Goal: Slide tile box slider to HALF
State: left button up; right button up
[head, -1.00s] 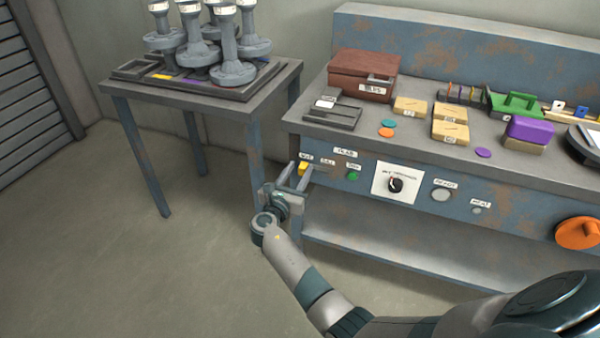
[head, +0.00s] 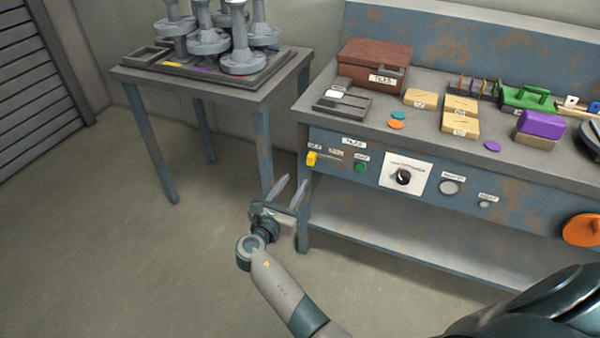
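The tile box slider is a yellow knob (head: 311,158) on the blue front panel of the bench, in the head view. It sits at the left end of its short slot, under the left of two small labels. That label looks like HALF, but the print is too small to be sure. My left gripper is not in view. The brown tile box (head: 373,62) stands closed on the bench above the slider.
Right of the slider are a green button (head: 361,167), a black dial (head: 403,177) and an orange knob (head: 582,230). The bench top (head: 400,140) holds boxes and discs. A side table (head: 240,93) with grey pedestal-like parts stands left. The floor between is clear.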

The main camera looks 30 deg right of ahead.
jog(key=v, duration=0.6)
jog(key=shift+a, duration=0.2)
jog(key=shift+s+f, duration=0.1)
